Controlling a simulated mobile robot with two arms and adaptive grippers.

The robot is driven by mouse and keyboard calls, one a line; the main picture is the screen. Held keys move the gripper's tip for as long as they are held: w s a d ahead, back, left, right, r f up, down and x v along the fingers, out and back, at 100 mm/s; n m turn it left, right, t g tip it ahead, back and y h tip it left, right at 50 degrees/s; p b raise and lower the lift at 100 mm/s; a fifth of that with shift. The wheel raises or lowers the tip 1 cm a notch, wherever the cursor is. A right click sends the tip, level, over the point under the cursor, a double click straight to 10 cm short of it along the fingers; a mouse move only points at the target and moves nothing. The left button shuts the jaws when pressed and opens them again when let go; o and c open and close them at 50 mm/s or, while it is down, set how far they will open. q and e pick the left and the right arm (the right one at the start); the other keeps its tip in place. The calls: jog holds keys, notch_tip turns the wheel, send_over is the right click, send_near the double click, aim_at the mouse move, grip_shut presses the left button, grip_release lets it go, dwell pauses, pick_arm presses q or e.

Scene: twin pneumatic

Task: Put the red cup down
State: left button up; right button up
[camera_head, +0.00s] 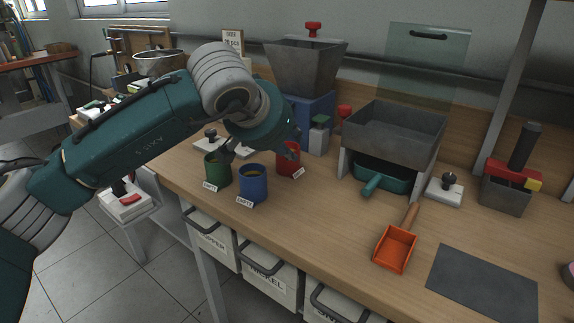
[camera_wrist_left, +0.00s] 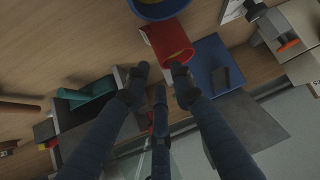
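The red cup (camera_head: 287,168) stands upright on the wooden workbench (camera_head: 340,235), with a white label beside its base. My left gripper (camera_head: 262,152) is above and beside it, and one dark finger overlaps the cup's upper part in the head view. In the left wrist view the red cup (camera_wrist_left: 168,42) lies just beyond the fingertips. My left fingers (camera_wrist_left: 160,72) are spread apart with nothing between them. A blue cup (camera_head: 253,184) and a green cup (camera_head: 217,169) stand to the left of the red one. My right gripper is out of view.
A grey hopper on a blue base (camera_head: 305,65) stands behind the cups. A grey bin with a green scoop (camera_head: 385,177) is to the right. An orange scoop (camera_head: 396,249) and a dark mat (camera_head: 484,284) lie farther right. Bench is clear in front of the red cup.

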aim_at(297, 149)
pick_arm(q)
jog(key=x, duration=0.5)
jog(key=shift+w+r, duration=0.1)
jog(key=shift+w, duration=0.35)
jog(key=shift+r, duration=0.1)
grip_shut()
